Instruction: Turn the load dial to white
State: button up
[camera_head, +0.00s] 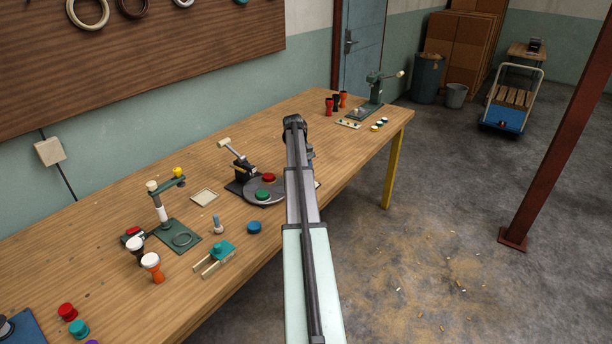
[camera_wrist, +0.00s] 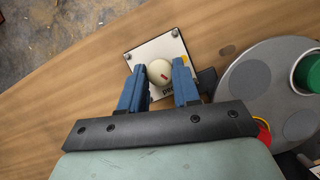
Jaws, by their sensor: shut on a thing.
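The load dial (camera_wrist: 157,68) is a round cream knob with a small red mark, set on a square white plate (camera_wrist: 172,46) in the wrist view. My gripper (camera_wrist: 160,73) has its two blue fingers on either side of the knob and is shut on it. Dark lettering on the plate is partly covered by the fingers. I cannot make out any white marking that the red mark points at. In the head view my arm hides the dial and the fingers.
A grey round turntable (camera_head: 253,198) carrying a green drum (camera_head: 262,194) and a red drum (camera_head: 269,177) stands beside the plate. A black lever press (camera_head: 240,170) is behind it. A green stand (camera_head: 176,236) and small goblet drums are at the left. The table's front edge is close.

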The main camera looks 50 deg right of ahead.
jog(key=shift+m, duration=0.3)
dwell(0.4)
jog(key=o, duration=1)
jog(key=shift+o, duration=0.2)
jog(key=shift+r, duration=0.1)
jog(key=shift+w+d+r, duration=0.15)
jog(key=shift+w+r, duration=0.05)
jog(key=shift+r, duration=0.2)
jog(key=w+d, duration=0.1)
jog(key=w, duration=0.2)
jog(key=w+d, duration=0.1)
jog(key=w, duration=0.3)
jog(key=w+d, duration=0.1)
jog(key=w, duration=0.3)
jog(key=shift+w+d, duration=0.25)
jog(key=shift+d, duration=0.05)
